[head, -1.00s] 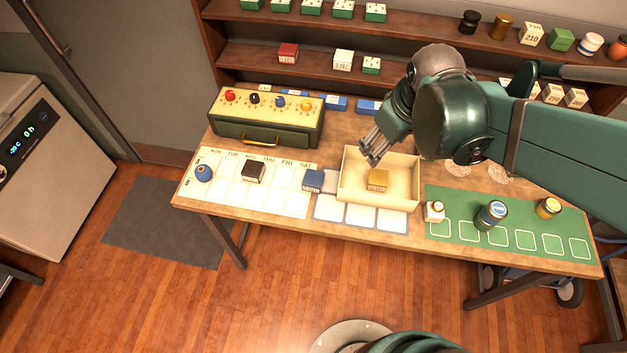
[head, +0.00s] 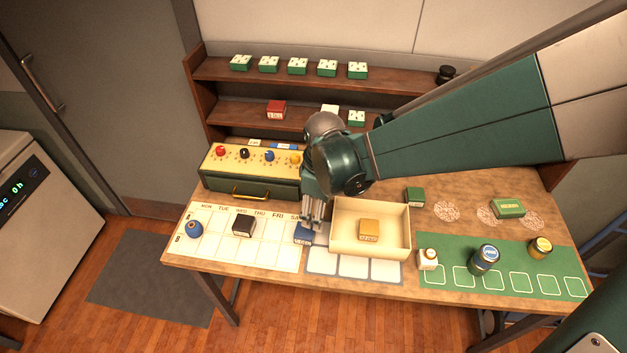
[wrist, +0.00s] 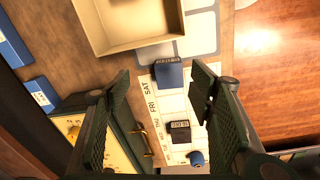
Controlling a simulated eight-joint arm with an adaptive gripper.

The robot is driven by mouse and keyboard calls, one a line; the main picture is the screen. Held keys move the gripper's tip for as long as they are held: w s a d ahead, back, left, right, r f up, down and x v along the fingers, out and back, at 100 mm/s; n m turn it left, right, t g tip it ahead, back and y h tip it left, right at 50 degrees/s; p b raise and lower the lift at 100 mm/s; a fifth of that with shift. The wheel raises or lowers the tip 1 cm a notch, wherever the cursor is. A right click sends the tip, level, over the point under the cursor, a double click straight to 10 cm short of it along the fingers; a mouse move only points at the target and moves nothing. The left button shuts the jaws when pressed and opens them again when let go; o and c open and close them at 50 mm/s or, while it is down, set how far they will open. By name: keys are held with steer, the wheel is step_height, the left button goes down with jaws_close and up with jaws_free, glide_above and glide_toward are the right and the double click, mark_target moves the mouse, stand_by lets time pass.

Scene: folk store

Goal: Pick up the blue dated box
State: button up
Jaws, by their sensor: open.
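The blue dated box (head: 304,235) sits at the right end of the white weekday sheet, by the SAT column. In the wrist view the blue dated box (wrist: 168,78) shows a pale label with small dark print, too small to read. My gripper (head: 311,214) is over the box, its fingers pointing down and partly covering it in the head view. In the wrist view my gripper (wrist: 161,82) is open, with one finger on each side of the box in the picture. It is empty; I cannot tell the exact height gap.
A green drawer cabinet (head: 251,175) with coloured knobs stands behind left. A black box (head: 243,226) and a blue round pot (head: 195,229) are on the sheet.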

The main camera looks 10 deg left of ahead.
mark_target(305, 230)
steer(key=a+f, duration=0.1)
steer(key=a+f+n, duration=0.1)
steer(key=s+a+f+n, duration=0.1)
steer(key=a+f, duration=0.1)
steer(key=shift+g, duration=0.3)
steer(key=shift+f, duration=0.1)
steer(key=shift+w+f, duration=0.1)
steer(key=shift+f, duration=1.05)
steer(key=shift+f, duration=0.2)
steer(key=shift+w+a+f, duration=0.1)
steer(key=shift+f, duration=2.35)
steer(key=shift+c, duration=0.7)
steer(key=c, duration=0.9)
